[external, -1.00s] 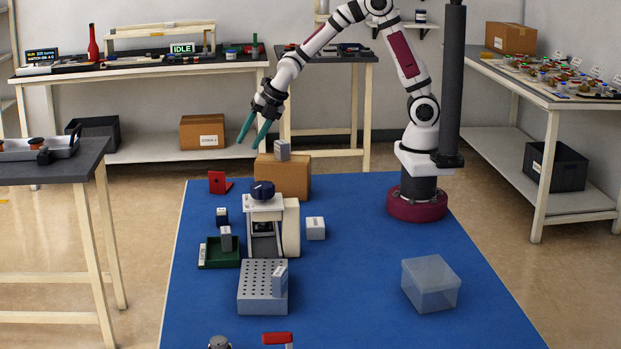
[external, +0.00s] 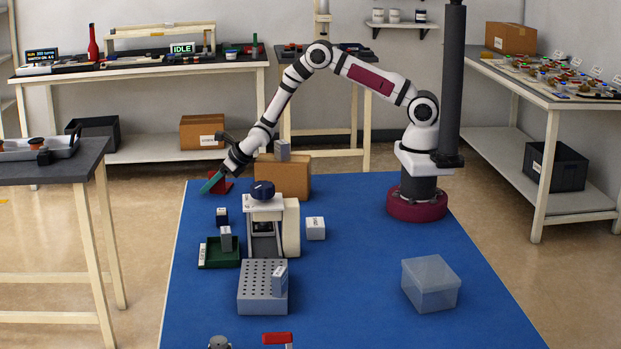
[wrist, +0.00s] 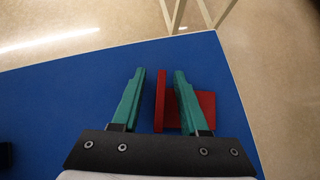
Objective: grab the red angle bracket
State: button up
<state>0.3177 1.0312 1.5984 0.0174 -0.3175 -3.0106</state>
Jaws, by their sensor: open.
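The red angle bracket (external: 227,187) stands at the far left of the blue mat, partly hidden by my gripper (external: 211,183) in the external view. In the wrist view, the bracket's upright plate (wrist: 160,101) lies between the two green fingers of my gripper (wrist: 160,74). The fingers are apart with gaps beside the plate. Whether the right finger touches the bracket cannot be told.
A cardboard box (external: 284,180) with a small grey block on top stands just right of my gripper. The mat's left edge is close.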

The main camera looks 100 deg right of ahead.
grip_shut()
dwell(1.4)
